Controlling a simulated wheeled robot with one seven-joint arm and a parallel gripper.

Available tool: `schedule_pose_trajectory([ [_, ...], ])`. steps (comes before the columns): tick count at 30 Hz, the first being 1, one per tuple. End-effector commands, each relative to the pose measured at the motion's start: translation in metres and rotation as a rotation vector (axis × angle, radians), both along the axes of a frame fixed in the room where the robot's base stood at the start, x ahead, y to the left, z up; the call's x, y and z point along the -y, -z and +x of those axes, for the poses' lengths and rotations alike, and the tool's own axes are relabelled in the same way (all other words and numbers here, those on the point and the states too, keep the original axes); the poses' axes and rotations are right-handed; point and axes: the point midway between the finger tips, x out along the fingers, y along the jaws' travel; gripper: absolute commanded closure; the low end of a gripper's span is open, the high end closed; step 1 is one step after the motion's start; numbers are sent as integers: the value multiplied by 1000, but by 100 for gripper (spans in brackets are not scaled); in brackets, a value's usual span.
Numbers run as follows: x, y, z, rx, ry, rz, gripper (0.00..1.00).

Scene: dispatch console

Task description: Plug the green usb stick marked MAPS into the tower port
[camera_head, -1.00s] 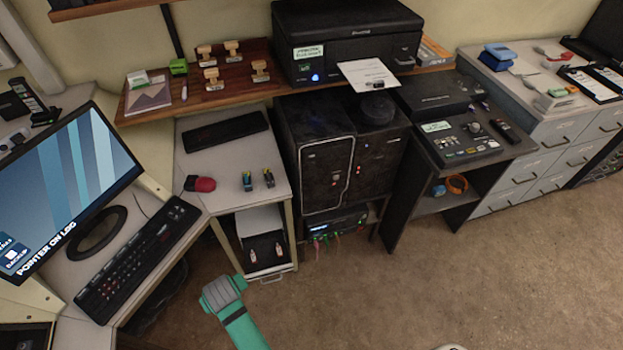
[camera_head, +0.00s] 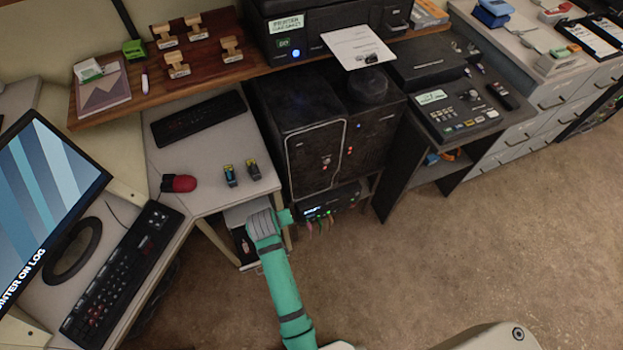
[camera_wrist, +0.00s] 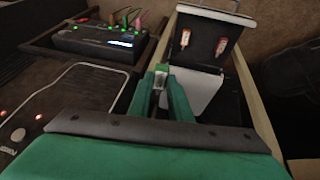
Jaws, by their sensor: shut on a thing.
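My gripper (camera_head: 286,215) is just in front of the lower left of the black tower (camera_head: 290,128). In the wrist view my gripper (camera_wrist: 160,86) is shut on a small green stick with a pale end (camera_wrist: 161,69), which I take for the green usb stick; no MAPS marking is readable. The stick is apart from the tower front (camera_wrist: 80,95), which lies left of the fingers in the wrist view. Small red lights show on the tower front. I cannot make out which opening is the port.
An open drawer (camera_wrist: 208,45) holds two red-and-white sticks close to my fingers. A box with green lights and cables (camera_head: 330,203) sits below the tower. The floor at right is clear.

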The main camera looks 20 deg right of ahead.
Motion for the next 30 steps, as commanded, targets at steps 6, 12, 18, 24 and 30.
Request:
schedule_pose_trajectory([
  [6,54,-22,-1,2,-8,-354,100],
  [12,87,-56,-2,5,-15,-697,100],
  [18,107,-105,-3,13,-24,-1037,100],
  [24,109,-163,-4,25,-29,-1304,100],
  [30,104,-195,-5,28,-29,-1411,100],
])
